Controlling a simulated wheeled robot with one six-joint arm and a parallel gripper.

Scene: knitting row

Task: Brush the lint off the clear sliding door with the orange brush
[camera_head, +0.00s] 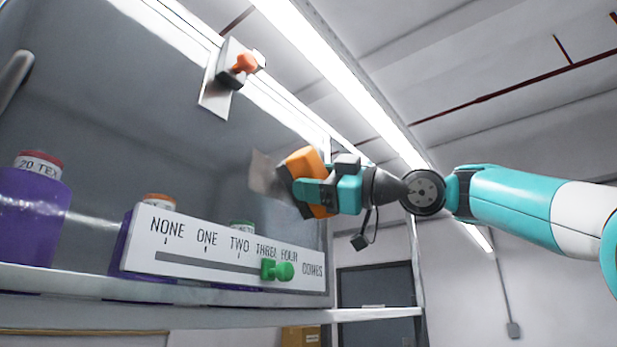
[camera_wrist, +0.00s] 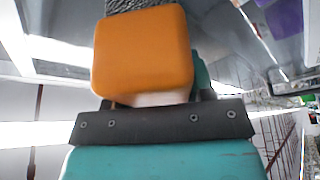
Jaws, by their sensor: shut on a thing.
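The orange brush (camera_head: 305,166) is held in my gripper (camera_head: 312,190), whose teal jaws are shut on it. In the wrist view the brush (camera_wrist: 143,52) fills the upper middle, with dark bristles at the top edge. The clear sliding door (camera_head: 180,130) spans the left and middle of the head view. A greyish-brown patch (camera_head: 264,172), which looks like lint, shows on the door just left of the brush. The brush is close to the door beside this patch; I cannot tell whether the bristles touch it.
A white scale plate (camera_head: 205,255) marked NONE to FOUR carries a green slider (camera_head: 278,270). Purple cones (camera_head: 28,215) stand behind the door. A bracket with an orange knob (camera_head: 243,64) sits at the upper rail. A shelf edge (camera_head: 200,298) runs below. Free room lies to the right.

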